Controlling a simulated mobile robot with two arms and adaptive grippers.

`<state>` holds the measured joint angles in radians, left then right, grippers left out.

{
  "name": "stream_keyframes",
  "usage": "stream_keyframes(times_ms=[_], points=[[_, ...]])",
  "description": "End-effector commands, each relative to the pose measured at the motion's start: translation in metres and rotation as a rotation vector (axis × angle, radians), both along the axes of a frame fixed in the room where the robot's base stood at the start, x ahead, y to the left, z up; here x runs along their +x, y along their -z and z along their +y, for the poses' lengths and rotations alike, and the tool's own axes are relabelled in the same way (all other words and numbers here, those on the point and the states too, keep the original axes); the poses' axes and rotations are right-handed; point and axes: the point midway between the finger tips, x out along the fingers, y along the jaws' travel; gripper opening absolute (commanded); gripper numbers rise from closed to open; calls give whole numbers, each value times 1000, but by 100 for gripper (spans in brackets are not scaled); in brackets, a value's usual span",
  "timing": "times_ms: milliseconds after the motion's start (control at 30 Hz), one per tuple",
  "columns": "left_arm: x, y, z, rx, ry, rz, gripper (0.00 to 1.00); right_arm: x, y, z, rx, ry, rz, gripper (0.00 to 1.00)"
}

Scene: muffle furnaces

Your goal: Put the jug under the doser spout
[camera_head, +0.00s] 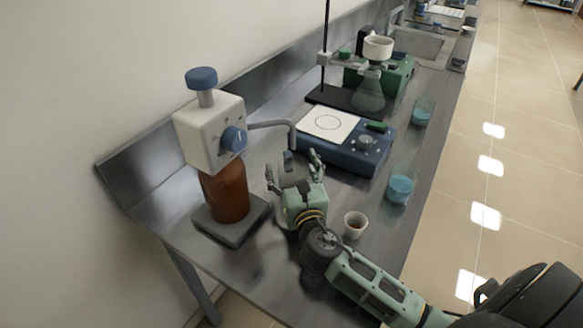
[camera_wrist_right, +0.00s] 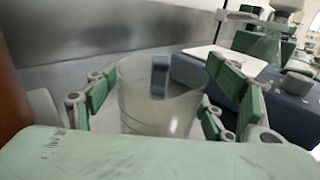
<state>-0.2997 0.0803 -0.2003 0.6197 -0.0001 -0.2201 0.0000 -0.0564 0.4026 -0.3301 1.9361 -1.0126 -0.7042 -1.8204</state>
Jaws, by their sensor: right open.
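The doser (camera_head: 210,135) is a white box with a blue knob on a brown bottle, and its grey spout (camera_head: 291,130) reaches right and bends down. The clear jug (camera_head: 289,178), with a blue-grey part at its top, stands on the bench below the spout's end, partly hidden by my right gripper. My right gripper (camera_head: 291,166) is open, its fingers on either side of the jug. In the right wrist view the jug (camera_wrist_right: 138,108) is upright between the spread fingers; I cannot tell whether they touch it. My left gripper is not in view.
A blue hotplate (camera_head: 352,152) with a white top is right of the gripper. A small white cup (camera_head: 355,224) and a beaker of blue liquid (camera_head: 400,186) stand near the bench's right edge. The brown bottle stands on a dark base (camera_head: 232,231). Bare bench lies in front.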

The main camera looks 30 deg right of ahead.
Motion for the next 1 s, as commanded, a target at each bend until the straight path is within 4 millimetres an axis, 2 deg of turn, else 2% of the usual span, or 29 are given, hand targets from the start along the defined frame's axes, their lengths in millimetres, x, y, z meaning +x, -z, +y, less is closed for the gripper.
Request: stream_keyframes(times_ms=[167,267,500,700,833,1000], points=[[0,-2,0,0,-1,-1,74,-1,-4,0,-1,-1,0,76],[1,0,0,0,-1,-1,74,-15,-1,4,0,-2,2,76],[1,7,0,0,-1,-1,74,-65,0,17,3,-1,3,76],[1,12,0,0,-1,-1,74,-100,-1,25,1,-1,3,76],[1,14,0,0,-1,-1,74,-112,-2,29,0,-1,1,76],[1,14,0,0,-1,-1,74,-117,-3,30,0,0,-1,76]])
